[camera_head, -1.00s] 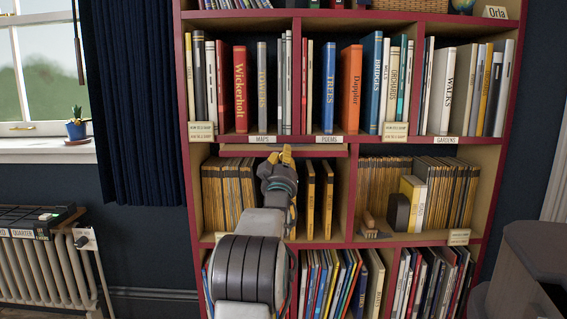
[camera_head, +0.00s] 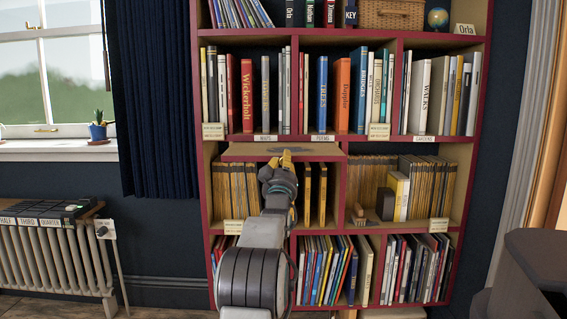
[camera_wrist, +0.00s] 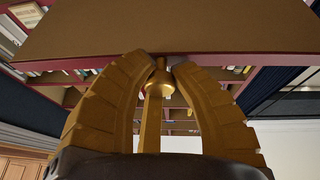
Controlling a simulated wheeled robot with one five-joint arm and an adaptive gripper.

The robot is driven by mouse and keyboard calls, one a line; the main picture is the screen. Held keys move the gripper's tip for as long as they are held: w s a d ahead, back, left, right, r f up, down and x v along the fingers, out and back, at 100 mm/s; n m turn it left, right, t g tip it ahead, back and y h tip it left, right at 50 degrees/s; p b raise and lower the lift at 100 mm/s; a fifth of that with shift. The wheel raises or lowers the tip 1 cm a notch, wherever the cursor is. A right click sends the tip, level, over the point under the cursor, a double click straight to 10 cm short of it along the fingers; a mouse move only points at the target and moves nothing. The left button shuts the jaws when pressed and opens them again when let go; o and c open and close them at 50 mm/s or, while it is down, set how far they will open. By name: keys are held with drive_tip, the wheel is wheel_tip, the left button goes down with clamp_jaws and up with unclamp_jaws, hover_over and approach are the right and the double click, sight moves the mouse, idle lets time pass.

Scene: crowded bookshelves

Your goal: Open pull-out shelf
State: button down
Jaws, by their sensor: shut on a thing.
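The pull-out shelf (camera_head: 238,151) is a thin tan board with a red front edge, sticking out of the bookcase between the upper book row and the row of yellow spines. In the wrist view its brown underside (camera_wrist: 170,28) spans the top. My gripper (camera_head: 284,158) is at the board's front edge, right of its middle. In the wrist view my gripper's yellow fingers (camera_wrist: 165,75) are closed around a brass knob (camera_wrist: 158,90). The arm hides part of the yellow-spined books behind it.
The red-edged bookcase (camera_head: 398,140) is packed with books. A wooden item and grey box (camera_head: 385,206) stand in the right middle compartment. A radiator (camera_head: 58,262) and window are at left. Dark furniture (camera_head: 535,262) is at lower right. Open floor shows at lower left.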

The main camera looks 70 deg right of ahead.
drive_tip(key=shift+f, duration=0.15)
drive_tip(key=c, duration=1)
unclamp_jaws()
drive_tip(key=shift+v, duration=5.95)
